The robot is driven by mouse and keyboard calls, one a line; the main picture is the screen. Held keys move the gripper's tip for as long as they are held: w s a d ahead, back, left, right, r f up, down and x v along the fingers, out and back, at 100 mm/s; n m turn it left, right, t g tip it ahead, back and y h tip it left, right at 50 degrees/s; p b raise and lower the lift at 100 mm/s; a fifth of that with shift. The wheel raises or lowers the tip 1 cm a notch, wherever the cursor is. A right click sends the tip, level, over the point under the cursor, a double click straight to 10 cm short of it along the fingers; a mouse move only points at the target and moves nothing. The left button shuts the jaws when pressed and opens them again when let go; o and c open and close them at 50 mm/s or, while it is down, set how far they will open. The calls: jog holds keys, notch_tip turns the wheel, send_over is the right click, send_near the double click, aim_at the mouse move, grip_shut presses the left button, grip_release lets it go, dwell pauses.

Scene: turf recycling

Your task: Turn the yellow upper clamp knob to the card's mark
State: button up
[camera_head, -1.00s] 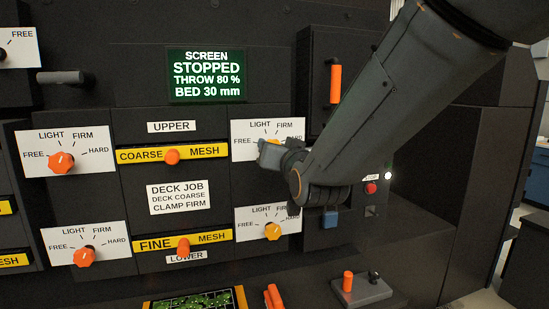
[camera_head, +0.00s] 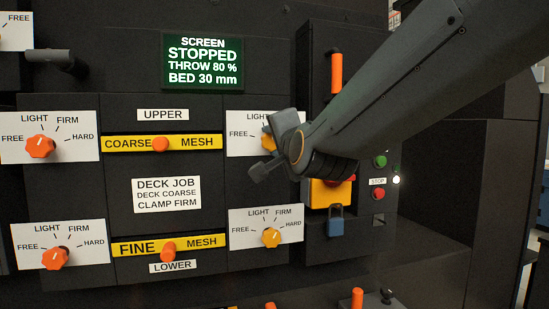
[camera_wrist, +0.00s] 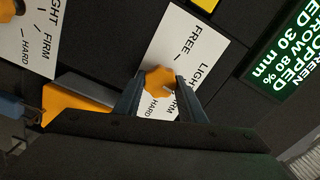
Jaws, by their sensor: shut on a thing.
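The yellow upper clamp knob (camera_head: 266,140) sits on the upper right white dial plate (camera_head: 238,121), partly hidden by my gripper in the head view. In the wrist view the knob (camera_wrist: 158,81) lies between the two fingers, which press on its sides. My gripper (camera_wrist: 159,92) is shut on it. I cannot tell where the knob points. The job card (camera_head: 166,195) reads DECK COARSE, CLAMP FIRM.
A second yellow knob (camera_head: 271,237) is on the plate below. Orange knobs (camera_head: 40,146) are on the left plates. A red stop button on a yellow box (camera_head: 330,192), a blue padlock (camera_head: 336,220) and an orange handle (camera_head: 336,73) are near my arm. The screen (camera_head: 203,62) reads STOPPED.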

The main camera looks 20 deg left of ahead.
jog(key=m+b, duration=0.1)
jog(key=b, duration=0.1)
jog(key=m+b, duration=0.2)
jog(key=shift+f+m, duration=0.25)
jog(key=shift+m, duration=0.05)
jog(key=shift+r+m+b, duration=0.1)
jog(key=shift+m+b, duration=0.3)
jog(key=shift+b, duration=0.4)
jog(key=o, duration=1)
jog(key=shift+o, duration=0.2)
jog(key=shift+s+r, duration=0.1)
jog(key=p+v, duration=0.1)
jog(key=v, duration=0.6)
jog(key=shift+s+p, duration=0.3)
jog(key=shift+p, duration=0.1)
